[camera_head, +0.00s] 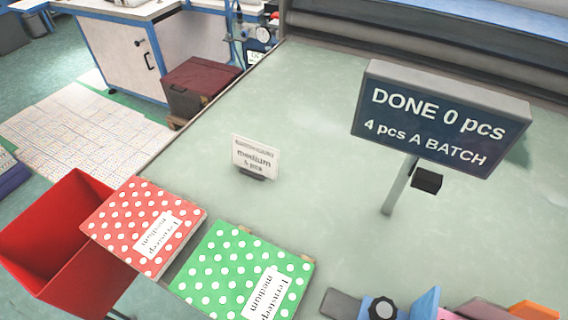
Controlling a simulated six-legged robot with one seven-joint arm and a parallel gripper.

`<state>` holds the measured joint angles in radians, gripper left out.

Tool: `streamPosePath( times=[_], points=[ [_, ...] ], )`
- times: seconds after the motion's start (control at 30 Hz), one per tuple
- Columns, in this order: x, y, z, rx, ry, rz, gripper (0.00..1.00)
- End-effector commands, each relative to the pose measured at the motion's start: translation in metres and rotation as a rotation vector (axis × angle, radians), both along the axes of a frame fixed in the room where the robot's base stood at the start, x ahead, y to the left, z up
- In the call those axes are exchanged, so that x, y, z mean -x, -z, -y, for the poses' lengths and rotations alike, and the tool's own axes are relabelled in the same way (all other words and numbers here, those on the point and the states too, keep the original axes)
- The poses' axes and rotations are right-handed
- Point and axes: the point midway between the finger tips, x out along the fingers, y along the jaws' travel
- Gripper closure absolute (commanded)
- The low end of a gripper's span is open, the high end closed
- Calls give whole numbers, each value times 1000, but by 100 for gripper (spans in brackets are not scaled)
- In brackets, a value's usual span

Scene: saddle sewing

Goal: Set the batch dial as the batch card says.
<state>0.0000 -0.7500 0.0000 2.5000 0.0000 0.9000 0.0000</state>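The batch card (255,159) is a small white card standing upright in a dark foot on the pale green table. It reads "medium" and a line that looks like "5 pcs", but the digit is small and blurred. A dark display (440,120) on a grey post reads "DONE 0 pcs" and "4 pcs A BATCH". A black lobed knob (382,308) sits on a blue block at the bottom edge; I cannot tell whether it is the batch dial. A small black box (427,180) is beside the display's post. My gripper is not in view.
Red dotted (144,226) and green dotted (243,271) packets with "medium" labels lie at the table's front left, beside a red bin (65,245). Coloured blocks crowd the bottom right edge. The table (310,130) is clear between card and display.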

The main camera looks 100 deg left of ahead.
Motion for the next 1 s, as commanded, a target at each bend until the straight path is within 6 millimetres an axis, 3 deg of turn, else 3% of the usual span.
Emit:
streamPosePath(
  times=[0.77, 0.8, 1.0],
  points=[
    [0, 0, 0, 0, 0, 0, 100],
    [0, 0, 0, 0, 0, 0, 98],
    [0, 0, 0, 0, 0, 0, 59]
  ],
)
